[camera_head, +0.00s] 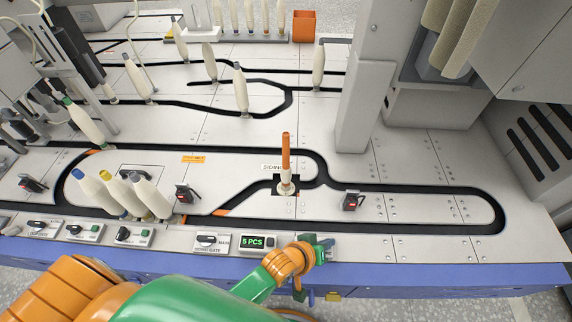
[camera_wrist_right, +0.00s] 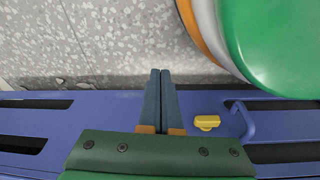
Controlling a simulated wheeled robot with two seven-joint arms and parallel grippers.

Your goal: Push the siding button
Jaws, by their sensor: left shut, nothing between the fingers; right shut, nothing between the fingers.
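A siding label (camera_head: 272,167) lies on the white tray deck, beside a dark square holder with an orange-topped bobbin (camera_head: 286,155) upright in it. A panel with a green "5 PCS" display (camera_head: 252,241) sits at the front edge. A small dark round part (camera_head: 270,242) is at its right end; I cannot tell whether it is the siding button. My right gripper (camera_wrist_right: 160,100) is shut and empty over the blue front edge.
Several leaning bobbins (camera_head: 148,195) stand at the left of the front loop. Small black switches (camera_head: 352,200) stand on the deck. A yellow part (camera_wrist_right: 207,122) sits on the blue frame near my right gripper.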

